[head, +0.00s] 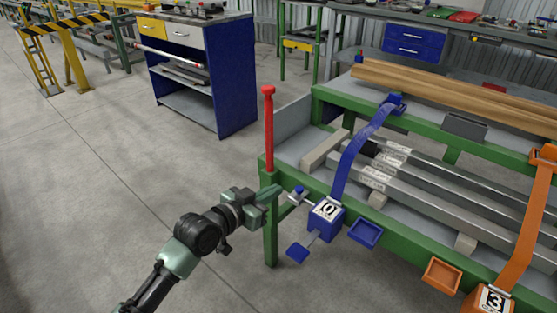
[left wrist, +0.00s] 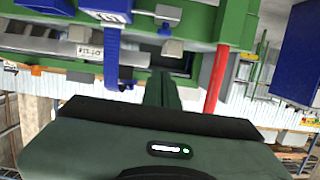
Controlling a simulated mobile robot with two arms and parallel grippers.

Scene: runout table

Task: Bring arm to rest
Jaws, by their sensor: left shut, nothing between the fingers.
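My left gripper (head: 270,194) is shut and empty in the head view. It sits just in front of the green runout table (head: 272,232), near the table's left corner post. A red post (head: 268,135) rises behind the gripper. A blue box marked 0 (head: 326,218) is to the right of the fingertips, apart from them as far as I can tell. In the left wrist view the shut fingers (left wrist: 165,88) point at the table's green frame, with the red post (left wrist: 215,80) to their right. My right gripper is in neither view.
A blue strap (head: 363,145) crosses metal bars (head: 420,190) on the table. An orange strap (head: 532,225) and a box marked 3 (head: 490,299) are at the right. A blue cabinet (head: 235,75) stands behind. The grey floor (head: 90,190) at the left is clear.

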